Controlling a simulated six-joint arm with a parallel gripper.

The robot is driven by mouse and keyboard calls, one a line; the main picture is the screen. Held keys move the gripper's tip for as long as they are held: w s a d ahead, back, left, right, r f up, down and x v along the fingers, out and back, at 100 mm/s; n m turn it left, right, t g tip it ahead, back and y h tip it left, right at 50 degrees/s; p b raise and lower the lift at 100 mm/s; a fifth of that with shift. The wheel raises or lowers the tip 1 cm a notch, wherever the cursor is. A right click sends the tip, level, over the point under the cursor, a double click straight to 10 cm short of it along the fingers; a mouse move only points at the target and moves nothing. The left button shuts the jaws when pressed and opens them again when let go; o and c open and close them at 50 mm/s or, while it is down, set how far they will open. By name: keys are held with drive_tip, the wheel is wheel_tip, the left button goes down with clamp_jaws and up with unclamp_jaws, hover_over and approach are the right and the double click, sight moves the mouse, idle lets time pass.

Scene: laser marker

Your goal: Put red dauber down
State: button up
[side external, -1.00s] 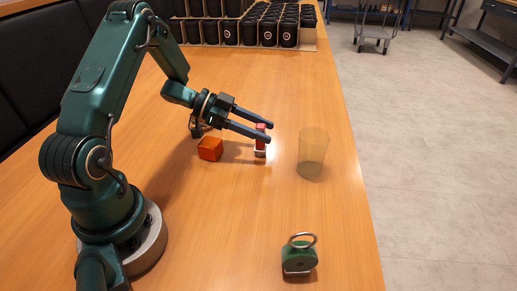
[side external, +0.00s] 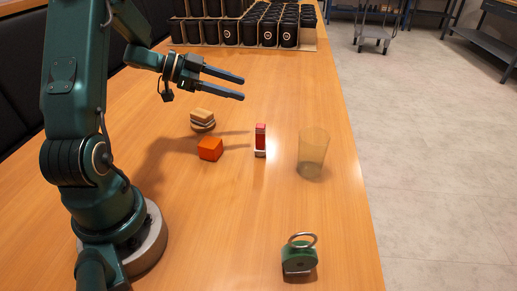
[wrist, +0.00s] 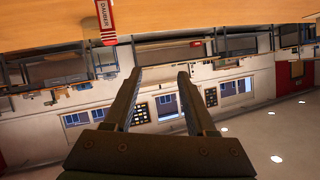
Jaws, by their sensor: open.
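The red dauber (side external: 260,138) stands upright on the wooden table, red above with a white lower part. In the wrist view the dauber (wrist: 105,20) shows at the top edge with lettering on its side, partly cut off. My gripper (side external: 243,87) is open and empty, raised above the table and up and left of the dauber in the side view. In the wrist view my gripper's two fingers (wrist: 160,75) are spread with nothing between them.
An orange cube (side external: 210,149) and a layered round item (side external: 202,120) lie left of the dauber. A translucent yellowish cup (side external: 313,152) stands to its right. A green object with a metal ring (side external: 299,257) sits in front. Black containers (side external: 248,30) fill the back.

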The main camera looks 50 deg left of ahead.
drive_tip(key=w+r+n+t+y, duration=0.2)
drive_tip(key=w+r+t+y, duration=0.1)
drive_tip(key=w+r+y, duration=0.3)
drive_tip(key=s+d+r+n+g+y, duration=0.2)
drive_tip(key=s+r+n+y, duration=0.2)
drive_tip(key=r+n+y, duration=0.1)
drive_tip(key=s+d+f+g+h, duration=0.2)
drive_tip(key=s+d+f+g, duration=0.1)
drive_tip(key=s+d, duration=0.5)
drive_tip(key=s+d+f+n+g+h, duration=0.1)
drive_tip(key=s+d+f+g, duration=0.3)
drive_tip(key=s+d, duration=0.4)
drive_tip(key=s+f+h, duration=0.1)
drive_tip(key=s, duration=0.2)
drive_tip(key=shift+n+h, duration=0.3)
drive_tip(key=shift+h, duration=0.1)
